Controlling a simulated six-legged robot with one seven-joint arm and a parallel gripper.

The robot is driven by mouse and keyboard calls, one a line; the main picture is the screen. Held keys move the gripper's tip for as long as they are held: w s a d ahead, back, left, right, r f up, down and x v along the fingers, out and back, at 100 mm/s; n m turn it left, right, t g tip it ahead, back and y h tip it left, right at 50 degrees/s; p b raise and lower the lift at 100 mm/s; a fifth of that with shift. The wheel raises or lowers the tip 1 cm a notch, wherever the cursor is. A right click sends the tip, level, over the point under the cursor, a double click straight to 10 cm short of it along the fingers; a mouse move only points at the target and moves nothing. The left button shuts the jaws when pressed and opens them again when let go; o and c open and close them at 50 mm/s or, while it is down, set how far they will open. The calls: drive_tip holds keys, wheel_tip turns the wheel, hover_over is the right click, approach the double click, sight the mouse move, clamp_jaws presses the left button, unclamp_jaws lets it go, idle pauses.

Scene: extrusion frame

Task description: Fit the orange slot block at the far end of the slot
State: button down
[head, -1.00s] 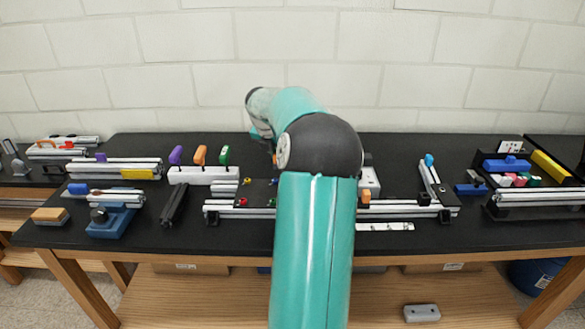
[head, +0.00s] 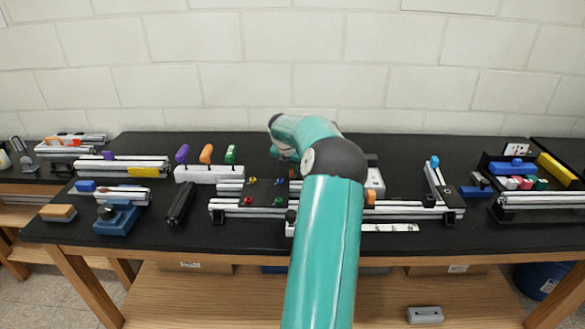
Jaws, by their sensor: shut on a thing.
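My gripper (head: 293,170) is mostly hidden behind my teal arm, over the middle of the black table. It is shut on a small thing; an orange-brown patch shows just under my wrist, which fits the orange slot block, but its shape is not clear. Below it, a long silver extrusion frame (head: 238,208) runs left to right, with a black plate and small coloured knobs near its left part. Another orange piece (head: 370,197) sits at the right part of this frame. I cannot tell whether the held piece touches a slot.
A blue fixture (head: 116,218) stands at the front left. An angled rail with a blue knob (head: 435,162) is at the right. A tray with coloured blocks (head: 516,169) lies farther right.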

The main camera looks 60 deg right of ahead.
drive_tip(key=shift+f, duration=0.15)
drive_tip(key=c, duration=1.5)
unclamp_jaws()
drive_tip(key=v, duration=1.2)
drive_tip(key=w+a+r+m, duration=0.2)
drive_tip(key=w+a+r, duration=0.15)
drive_tip(key=a, duration=0.55)
drive_tip(key=w+a+r+m, duration=0.1)
drive_tip(key=w+a+r, duration=0.1)
drive_tip(key=w+a, duration=0.5)
drive_tip(key=s+a+r+m+t, duration=0.1)
drive_tip(key=s+a+m, duration=0.2)
drive_tip(key=a, duration=0.8)
drive_tip(key=s+a+r+m+t+y, duration=0.1)
drive_tip(key=s+a+m, duration=0.2)
drive_tip(key=a, duration=0.8)
drive_tip(key=s+a+r+m+t, duration=0.1)
drive_tip(key=s+a+m, duration=0.2)
drive_tip(key=a, duration=0.9)
drive_tip(key=shift+s+a+m+t+y, duration=0.1)
drive_tip(key=shift+s+m+t+y, duration=0.1)
drive_tip(key=shift+m+t+y, duration=0.3)
drive_tip(key=shift+o, duration=0.6)
drive_tip(key=s+a+f+m+t+y, duration=0.1)
drive_tip(key=s+a+f+m, duration=0.3)
drive_tip(key=s+a, duration=0.5)
drive_tip(key=shift+a+f+m+y, duration=0.15)
drive_tip(key=shift+a+m+y, duration=0.2)
drive_tip(key=shift+m+y, duration=0.55)
